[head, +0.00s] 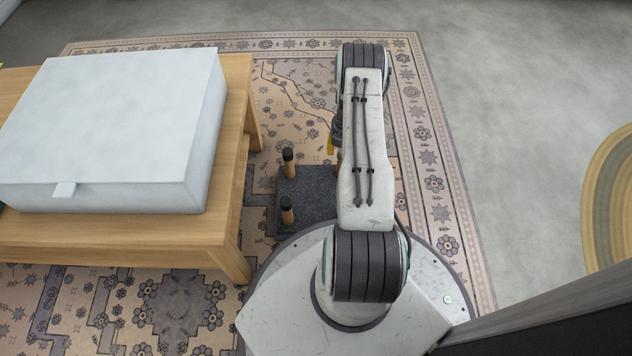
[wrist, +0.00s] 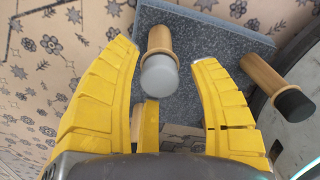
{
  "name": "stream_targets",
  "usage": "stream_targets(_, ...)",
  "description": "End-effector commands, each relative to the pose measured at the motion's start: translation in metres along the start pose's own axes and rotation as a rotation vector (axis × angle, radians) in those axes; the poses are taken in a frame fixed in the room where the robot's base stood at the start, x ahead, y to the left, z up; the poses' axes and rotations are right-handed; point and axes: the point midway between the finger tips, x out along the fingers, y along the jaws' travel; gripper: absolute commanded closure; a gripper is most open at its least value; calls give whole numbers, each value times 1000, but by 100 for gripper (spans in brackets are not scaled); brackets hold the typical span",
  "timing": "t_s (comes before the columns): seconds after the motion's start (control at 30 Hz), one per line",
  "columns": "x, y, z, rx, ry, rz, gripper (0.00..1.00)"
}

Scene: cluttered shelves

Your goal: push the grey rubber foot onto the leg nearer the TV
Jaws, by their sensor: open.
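A dark grey slab (head: 307,190) lies on the rug with short wooden legs standing up from it; it also shows in the wrist view (wrist: 215,70). Another leg (wrist: 260,72) has a black foot (wrist: 294,105). In the head view my arm hides most of the gripper and the grey foot.
A wooden table (head: 225,225) with a white box (head: 120,125) stands left of the slab. Two black-tipped legs (head: 287,162) (head: 286,211) face the table. A patterned rug (head: 430,170) lies beneath. A round woven mat (head: 610,200) lies far right. No TV is in view.

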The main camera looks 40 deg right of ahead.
Motion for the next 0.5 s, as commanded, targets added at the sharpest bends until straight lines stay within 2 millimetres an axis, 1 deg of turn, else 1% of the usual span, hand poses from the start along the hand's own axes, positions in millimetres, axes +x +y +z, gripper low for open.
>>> stream_targets(0.4, -69, 1, 1, 0, -2, 3, 44)
stream_targets(0.5, -83, 1, 0, 0, -2, 3, 44)
